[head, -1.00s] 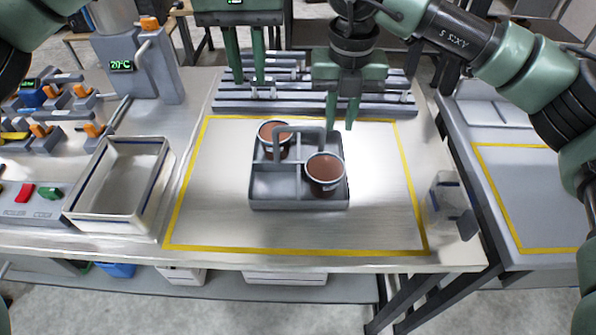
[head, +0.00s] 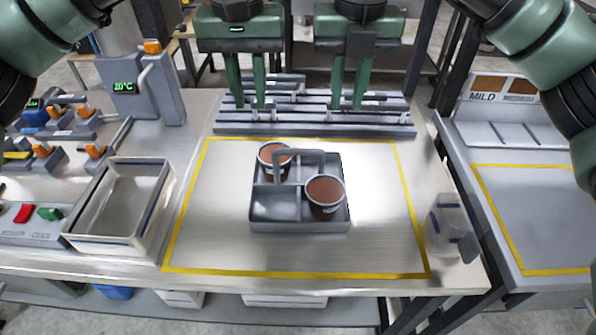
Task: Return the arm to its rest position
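My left gripper (head: 246,103) hangs above the slatted rack at the back of the table, its two green fingers apart and nothing between them. My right gripper (head: 348,105) hangs to its right, also over the rack, fingers apart and empty. Both point downward. A grey carrier (head: 300,226) with a top handle stands inside the yellow outline, in front of both grippers and clear of them. One cup with brown contents (head: 276,160) sits in its back left compartment. Another such cup (head: 325,196) sits in its front right compartment.
An empty white bin (head: 110,243) stands left of the outline, beside a panel with red and green buttons (head: 35,214). A dispenser (head: 155,85) reads 20°C. A clear container (head: 447,225) stands at the right table edge. A side table (head: 520,150) marked MILD is at the right.

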